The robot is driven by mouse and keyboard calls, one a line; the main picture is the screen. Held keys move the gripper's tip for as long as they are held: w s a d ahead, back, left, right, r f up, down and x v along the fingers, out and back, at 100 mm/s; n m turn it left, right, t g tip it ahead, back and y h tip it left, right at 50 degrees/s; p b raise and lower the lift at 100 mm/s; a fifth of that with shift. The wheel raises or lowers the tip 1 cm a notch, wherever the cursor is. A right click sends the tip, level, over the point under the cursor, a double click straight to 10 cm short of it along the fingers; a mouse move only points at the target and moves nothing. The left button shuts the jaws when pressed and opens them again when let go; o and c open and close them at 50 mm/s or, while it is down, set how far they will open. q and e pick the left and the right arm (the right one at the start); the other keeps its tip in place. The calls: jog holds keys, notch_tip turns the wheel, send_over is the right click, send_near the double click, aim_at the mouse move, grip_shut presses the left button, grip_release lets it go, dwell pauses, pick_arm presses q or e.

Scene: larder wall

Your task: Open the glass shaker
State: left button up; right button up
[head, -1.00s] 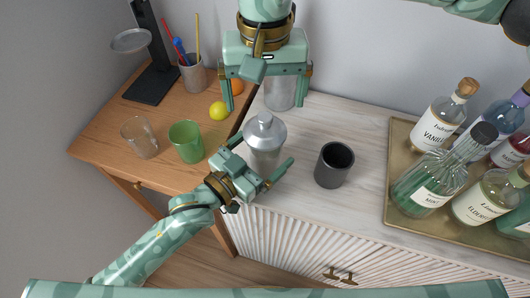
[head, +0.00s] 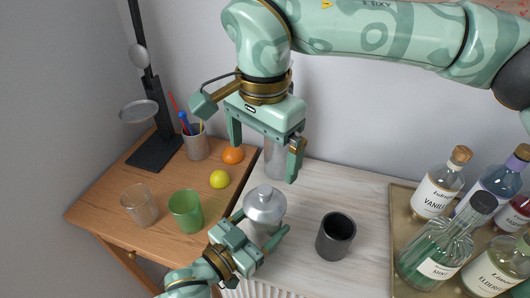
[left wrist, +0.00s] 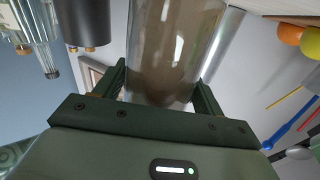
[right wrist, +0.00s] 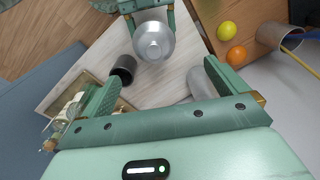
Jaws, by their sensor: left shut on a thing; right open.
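The glass shaker with its silver metal lid (head: 265,202) stands upright on the pale counter. My left gripper (head: 255,238) is shut on its body from the front. In the left wrist view the clear shaker body (left wrist: 172,45) fills the space between the fingers. My right gripper (head: 263,162) is open and empty, pointing down above and behind the lid, apart from it. In the right wrist view the round lid (right wrist: 154,42) shows just beyond the open fingers (right wrist: 163,66). The lid sits on the shaker; the body is largely hidden from above.
A dark cup (head: 336,236) stands right of the shaker. A bottle tray (head: 398,222) is at the right. The wooden table holds a green glass (head: 186,211), a clear glass (head: 139,205), and fruit.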

aim_at(265, 189)
jog(key=f+m, duration=0.3)
jog(key=m, duration=0.2)
jog(key=f+m, duration=0.4)
jog(key=m, duration=0.2)
jog(key=f+m, duration=0.3)
jog(key=m, duration=0.3)
jog(key=shift+s+d+f, duration=0.25)
jog(key=shift+f, duration=0.15)
jog(key=c, duration=1.1)
jog(key=shift+c, duration=0.2)
jog(key=shift+r, duration=0.2)
